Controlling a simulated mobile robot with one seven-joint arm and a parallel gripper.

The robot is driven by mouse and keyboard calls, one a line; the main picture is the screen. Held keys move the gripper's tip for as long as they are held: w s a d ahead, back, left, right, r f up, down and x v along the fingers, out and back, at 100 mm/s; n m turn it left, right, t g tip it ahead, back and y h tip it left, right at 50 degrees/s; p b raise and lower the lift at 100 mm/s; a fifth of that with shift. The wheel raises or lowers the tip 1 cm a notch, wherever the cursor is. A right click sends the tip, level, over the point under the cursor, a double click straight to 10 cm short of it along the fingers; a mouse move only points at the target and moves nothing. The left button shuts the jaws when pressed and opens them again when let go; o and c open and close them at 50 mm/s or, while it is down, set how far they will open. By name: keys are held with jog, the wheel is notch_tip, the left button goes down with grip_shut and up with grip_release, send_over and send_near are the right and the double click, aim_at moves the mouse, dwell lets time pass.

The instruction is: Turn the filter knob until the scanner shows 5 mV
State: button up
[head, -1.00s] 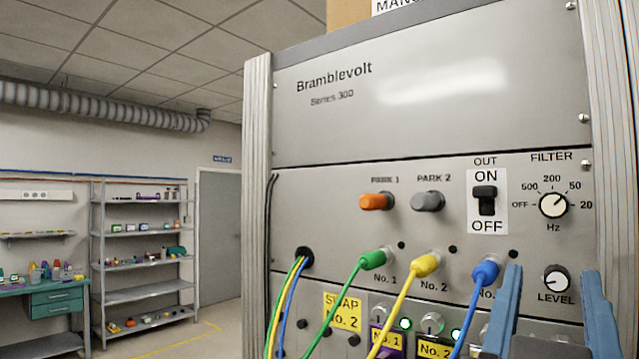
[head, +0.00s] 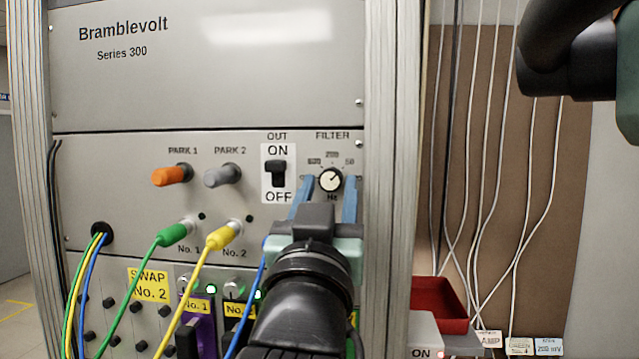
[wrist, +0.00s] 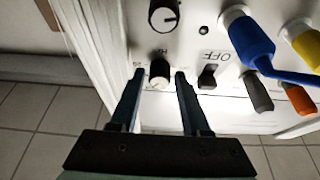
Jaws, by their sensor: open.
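The filter knob (head: 331,180) is a small round dial with a white face and dark side, on the upper right of the grey Bramblevolt panel. Its pointer line appears to aim up and right, towards the 50 mark. My gripper (head: 329,190) is open, with one blue finger on each side of the knob. In the wrist view the filter knob (wrist: 159,75) sits between the fingertips of my gripper (wrist: 160,73), with a slim gap visible on each side. The fingers cover some scale marks. I see no scanner reading.
The ON/OFF switch (head: 277,172) is close left of my gripper. The level knob (wrist: 164,15) shows beyond the fingers in the wrist view. Green (head: 172,235) and yellow plugs (head: 222,237) with cables are at lower left. A red bin (head: 440,300) stands right of the rack.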

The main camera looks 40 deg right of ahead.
jog(key=shift+c, duration=0.2)
grip_shut()
jog(key=shift+m+b, duration=0.4)
jog(key=shift+a+f+m+g+h+b, duration=0.15)
jog(key=shift+m+g+h+b, duration=0.2)
jog(key=shift+m+b, duration=0.45)
jog(key=m+g+h+b, duration=0.1)
jog(key=m+g+b, duration=0.1)
jog(key=m, duration=0.1)
jog(key=shift+w+b, duration=0.15)
jog(key=shift+b, duration=0.2)
jog(key=m+g+b, duration=0.1)
jog(key=m, duration=0.1)
jog(key=m+g+b, duration=0.1)
jog(key=m, duration=0.1)
jog(key=m+g+b, duration=0.1)
jog(key=m, duration=0.2)
jog(key=shift+w+a+r+h, duration=0.1)
jog(key=shift+a+r+h, duration=0.05)
jog(key=shift+r+h, duration=0.15)
jog(key=shift+r+m, duration=0.1)
jog(key=shift+m, duration=0.2)
